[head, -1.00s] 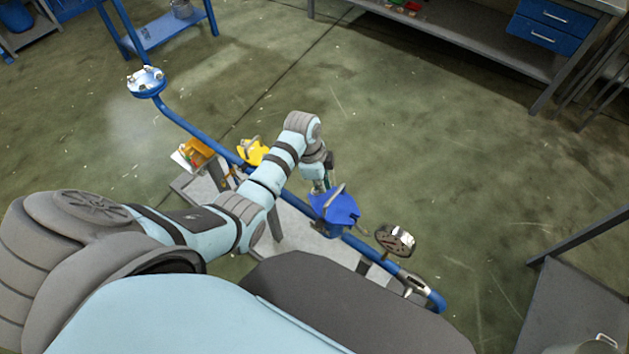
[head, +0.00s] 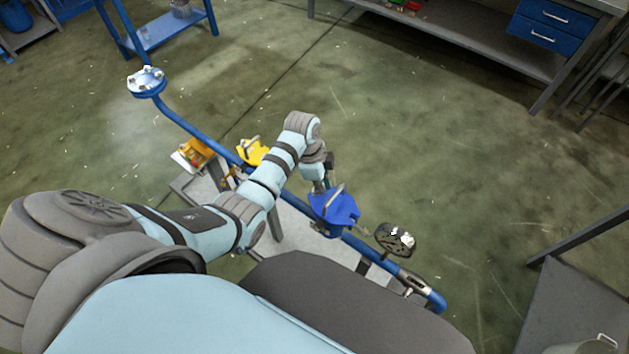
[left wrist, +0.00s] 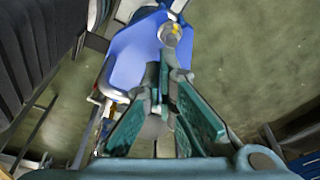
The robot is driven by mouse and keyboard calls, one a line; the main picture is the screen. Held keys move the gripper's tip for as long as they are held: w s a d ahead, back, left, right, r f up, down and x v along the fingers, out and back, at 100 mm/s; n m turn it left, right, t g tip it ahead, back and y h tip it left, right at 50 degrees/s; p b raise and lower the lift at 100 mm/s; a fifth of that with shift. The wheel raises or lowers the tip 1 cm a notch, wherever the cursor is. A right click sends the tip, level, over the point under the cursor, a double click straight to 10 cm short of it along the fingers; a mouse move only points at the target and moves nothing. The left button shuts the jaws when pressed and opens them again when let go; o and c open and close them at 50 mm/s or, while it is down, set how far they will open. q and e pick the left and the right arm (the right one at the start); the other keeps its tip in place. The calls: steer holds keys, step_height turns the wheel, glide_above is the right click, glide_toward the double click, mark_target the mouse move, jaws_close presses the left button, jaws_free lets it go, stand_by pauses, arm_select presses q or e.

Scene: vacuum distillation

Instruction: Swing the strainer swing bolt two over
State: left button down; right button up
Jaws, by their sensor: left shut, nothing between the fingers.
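The blue strainer (head: 340,209) sits in the blue pipe line, with a grey bar or handle across its top. Its blue body also fills the upper middle of the left wrist view (left wrist: 128,62). A silver bolt-like part with a yellowish spot (left wrist: 171,33) shows at the strainer's edge there; I cannot tell which swing bolt it is. My left gripper (head: 323,186) is at the strainer's far side, pointing down. In the left wrist view its teal fingers (left wrist: 166,88) are shut and empty, their tips close to the silver part; contact is unclear. My right gripper is not in view.
The blue pipe (head: 190,127) runs from a flanged end (head: 146,81) past a yellow part (head: 252,151) to the lower right. A round dark metal disc (head: 395,239) stands right of the strainer. A workbench (head: 470,40) is at the back; open floor lies between.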

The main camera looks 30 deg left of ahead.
arm_select(q)
steer(key=shift+f+b, duration=0.3)
steer(key=shift+f, duration=0.2)
step_height(320, 180, up, 9)
steer(key=a+p, duration=0.1)
steer(key=p, duration=0.5)
steer(key=shift+r, duration=0.15)
